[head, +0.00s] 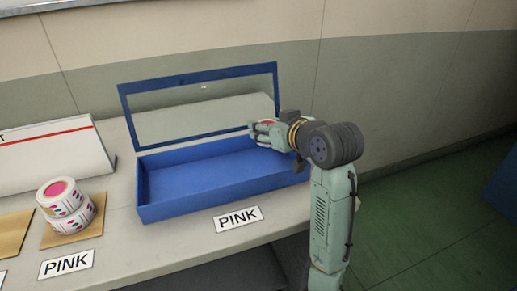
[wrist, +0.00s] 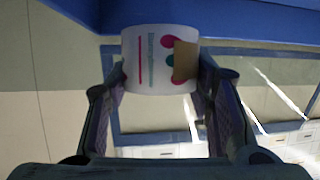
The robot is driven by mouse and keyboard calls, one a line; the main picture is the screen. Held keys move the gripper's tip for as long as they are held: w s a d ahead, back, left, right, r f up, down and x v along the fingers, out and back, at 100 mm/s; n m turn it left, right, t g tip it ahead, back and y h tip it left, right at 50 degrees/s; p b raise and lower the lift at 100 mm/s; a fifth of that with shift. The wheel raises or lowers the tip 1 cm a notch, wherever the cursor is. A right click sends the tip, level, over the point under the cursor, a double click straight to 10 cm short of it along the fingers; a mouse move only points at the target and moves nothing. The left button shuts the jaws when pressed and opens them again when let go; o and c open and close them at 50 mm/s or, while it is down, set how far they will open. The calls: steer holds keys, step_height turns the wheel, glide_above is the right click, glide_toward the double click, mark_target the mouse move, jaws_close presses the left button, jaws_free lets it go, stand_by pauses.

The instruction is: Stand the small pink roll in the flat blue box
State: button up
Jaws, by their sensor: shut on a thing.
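My gripper (head: 259,131) is over the right end of the flat blue box (head: 178,208), near its raised lid. In the wrist view my gripper (wrist: 161,85) is shut on the small pink roll (wrist: 150,62), its fingers on either side. The roll's white side shows a pink line, coloured dots and a tan patch. In the head view the roll is mostly hidden by my fingers. The box is open and the visible part of its floor is bare. Its blue edge (wrist: 240,25) runs across the top of the wrist view; I cannot tell the roll's height above the floor.
The box's blue-framed clear lid (head: 200,78) stands open at the back. Two pink-topped rolls (head: 66,205) are stacked on a tan pad (head: 57,240) at the left. A white sloped stand (head: 50,155) is behind them. PINK labels (head: 238,219) lie along the counter's front.

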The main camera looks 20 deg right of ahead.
mark_target(267, 157)
steer(key=shift+f, duration=2.6)
steer(key=shift+f, duration=0.1)
steer(key=shift+f, duration=0.15)
steer(key=o, duration=0.9)
steer(key=shift+c, duration=0.2)
steer(key=shift+r, duration=0.35)
steer(key=b+v, duration=0.1)
steer(key=v, duration=1.1)
steer(key=shift+f, duration=0.15)
